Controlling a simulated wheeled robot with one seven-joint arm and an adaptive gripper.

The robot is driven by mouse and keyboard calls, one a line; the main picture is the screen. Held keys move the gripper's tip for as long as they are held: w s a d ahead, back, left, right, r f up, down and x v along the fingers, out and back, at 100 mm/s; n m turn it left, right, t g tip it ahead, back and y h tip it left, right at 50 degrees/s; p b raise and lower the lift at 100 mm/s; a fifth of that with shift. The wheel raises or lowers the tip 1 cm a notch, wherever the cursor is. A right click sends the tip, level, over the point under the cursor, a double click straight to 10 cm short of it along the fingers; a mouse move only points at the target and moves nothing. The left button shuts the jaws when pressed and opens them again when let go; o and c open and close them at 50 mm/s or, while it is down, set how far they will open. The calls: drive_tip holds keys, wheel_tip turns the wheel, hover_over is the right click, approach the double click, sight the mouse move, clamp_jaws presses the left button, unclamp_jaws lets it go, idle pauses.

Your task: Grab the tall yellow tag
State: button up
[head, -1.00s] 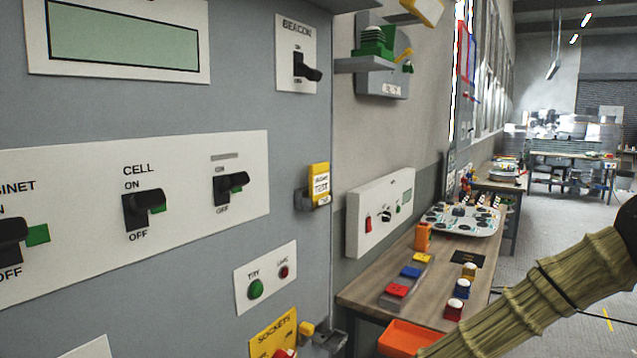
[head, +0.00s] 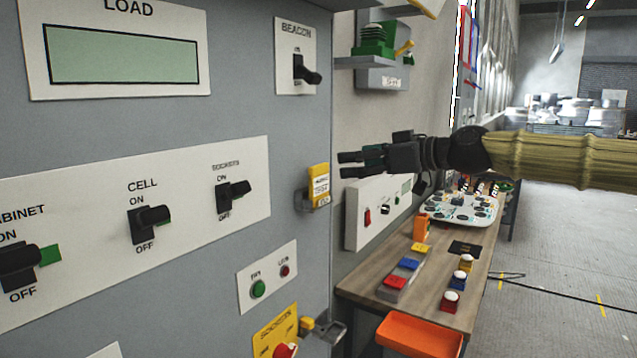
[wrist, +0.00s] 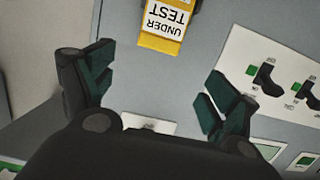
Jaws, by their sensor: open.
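The tall yellow tag (head: 319,185) with a white label hangs at the right edge of the grey panel, on a small grey holder (head: 303,199). In the wrist view the tag (wrist: 162,22) shows upside down at the top, reading "UNDER TEST", beyond and between the fingers. My gripper (head: 350,164) is open and empty, to the right of the tag in the head view with its fingers pointing left. In the wrist view my gripper (wrist: 158,85) has both fingers spread wide, apart from the tag.
The grey panel carries black switches (head: 150,224) and a yellow sockets plate (head: 276,335). A shelf (head: 365,65) with green items juts out above my gripper. A wooden bench (head: 428,285) with coloured blocks and an orange bin (head: 419,337) lies below.

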sight(322, 166)
drive_tip(key=p+x, duration=0.5)
drive_tip(key=x, duration=0.4)
drive_tip(key=shift+w+f, duration=0.15)
drive_tip(key=shift+w, duration=0.25)
drive_tip(key=shift+w+a+f, duration=0.25)
drive_tip(key=shift+w+a, duration=0.05)
drive_tip(key=shift+a, duration=0.25)
drive_tip(key=c, duration=1)
